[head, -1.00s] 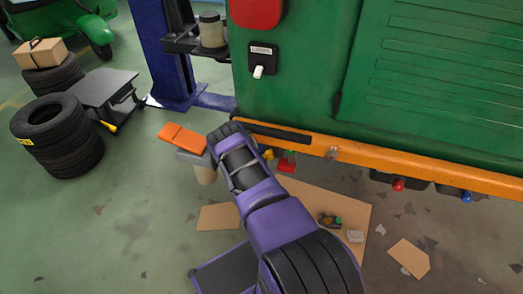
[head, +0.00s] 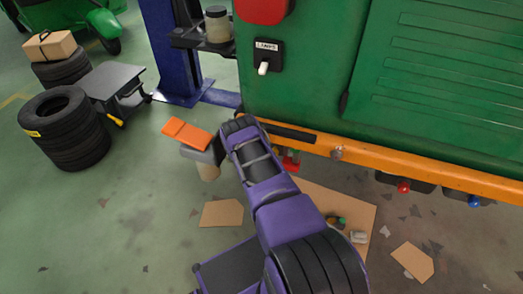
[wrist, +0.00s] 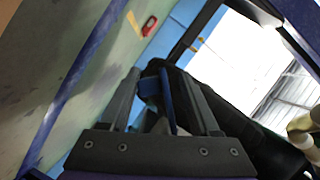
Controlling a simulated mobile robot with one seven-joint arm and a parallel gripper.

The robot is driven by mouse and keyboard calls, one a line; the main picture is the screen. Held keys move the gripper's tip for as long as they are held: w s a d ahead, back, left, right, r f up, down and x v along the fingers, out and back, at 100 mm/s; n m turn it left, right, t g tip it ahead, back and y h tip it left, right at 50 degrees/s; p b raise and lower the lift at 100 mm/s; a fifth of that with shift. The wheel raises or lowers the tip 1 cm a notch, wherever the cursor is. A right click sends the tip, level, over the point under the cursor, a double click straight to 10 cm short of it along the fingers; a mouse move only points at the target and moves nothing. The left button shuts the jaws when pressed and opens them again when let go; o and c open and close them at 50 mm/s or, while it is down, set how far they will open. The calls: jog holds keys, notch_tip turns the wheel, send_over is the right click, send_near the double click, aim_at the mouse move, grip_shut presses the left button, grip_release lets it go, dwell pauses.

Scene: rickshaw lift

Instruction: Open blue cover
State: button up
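In the wrist view, my gripper (wrist: 163,78) has its two fingers apart, with a narrow blue part (wrist: 167,105) between them, in front of a dark body. This may be the blue cover; I cannot tell whether the fingers touch it. In the head view, my arm reaches to the lower left corner of the green vehicle (head: 320,90), and my fingertips are hidden behind my wrist. A blue knob (head: 474,201) hangs under the orange bumper (head: 420,173) at the right, well apart from my arm.
A red knob (head: 403,187) hangs left of the blue knob. An orange object (head: 187,133) on a grey support stands just left of my wrist. A white switch (head: 264,68) is on the vehicle. Cardboard (head: 222,214) lies on the floor. Stacked tyres (head: 63,135) stand at the left.

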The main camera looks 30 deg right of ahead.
jog(key=shift+r, duration=0.15)
jog(key=p+v, duration=0.3)
jog(key=v, duration=1.4)
jog(key=shift+s+a, duration=0.15)
jog(key=shift+s, duration=0.05)
